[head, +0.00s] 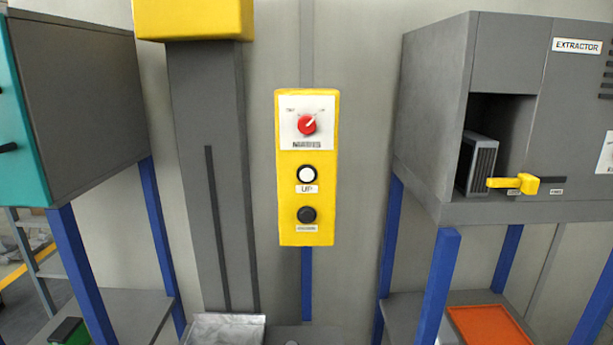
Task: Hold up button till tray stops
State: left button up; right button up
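A yellow control box (286,218) is mounted upright in the middle of the head view. It carries a red rotary knob (307,124) at the top. Below that is the white up button (306,174) in a dark ring, with an "UP" label under it. A black button (306,214) sits lowest, with a small label I cannot read. A silvery metal tray (226,330) shows at the bottom edge, at the foot of a grey column; its lower part is cut off. Neither of my grippers is in view, and nothing touches the buttons.
The grey column (205,150) with a yellow top (195,18) stands left of the box. A grey extractor cabinet (430,110) with a yellow handle (514,184) is at right, above an orange tray (490,326). A teal-fronted cabinet (80,100) is at left. Space before the box looks clear.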

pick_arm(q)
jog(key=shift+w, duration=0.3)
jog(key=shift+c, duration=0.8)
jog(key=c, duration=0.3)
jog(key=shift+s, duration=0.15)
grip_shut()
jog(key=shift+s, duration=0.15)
